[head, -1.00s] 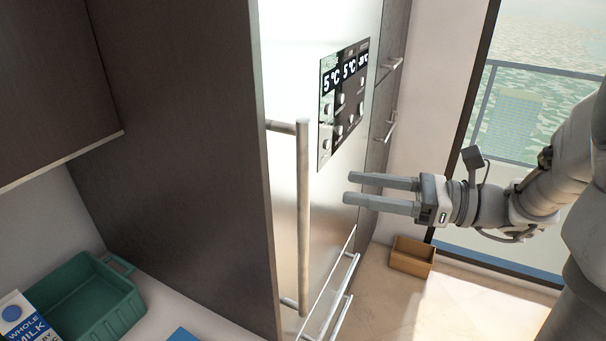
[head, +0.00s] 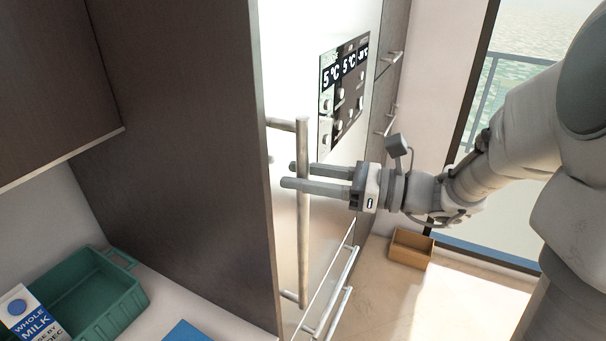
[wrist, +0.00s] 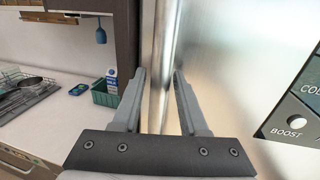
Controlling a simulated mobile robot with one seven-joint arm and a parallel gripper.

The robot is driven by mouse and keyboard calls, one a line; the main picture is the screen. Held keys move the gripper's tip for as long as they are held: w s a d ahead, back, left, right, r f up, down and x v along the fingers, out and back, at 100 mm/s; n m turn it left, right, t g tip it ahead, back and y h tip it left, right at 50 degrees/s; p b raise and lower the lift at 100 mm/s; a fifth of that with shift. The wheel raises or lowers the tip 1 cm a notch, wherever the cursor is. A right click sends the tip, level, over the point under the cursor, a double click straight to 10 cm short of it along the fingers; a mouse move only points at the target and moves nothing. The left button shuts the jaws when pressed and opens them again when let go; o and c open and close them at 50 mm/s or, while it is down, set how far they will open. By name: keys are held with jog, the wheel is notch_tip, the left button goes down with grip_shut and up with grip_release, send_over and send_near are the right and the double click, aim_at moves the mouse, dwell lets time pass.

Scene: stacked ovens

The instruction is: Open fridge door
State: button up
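The fridge door (head: 330,215) is a shiny steel panel with a control display (head: 343,88) in the head view. It looks shut. Its long vertical bar handle (head: 303,225) runs down the left side of the door. My gripper (head: 288,175) is open at the upper-middle part of the handle. One finger is in front of the bar and the other behind it. In the wrist view the handle (wrist: 161,70) stands between the two open fingers (wrist: 158,85). I cannot tell whether either finger touches it.
A dark cabinet side (head: 180,130) stands left of the fridge. A green crate (head: 95,300) and a milk carton (head: 28,318) are on the counter at lower left. Lower drawer handles (head: 335,300) stick out below. A small wooden box (head: 410,248) sits on the floor at right.

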grip_shut()
dwell(1.1)
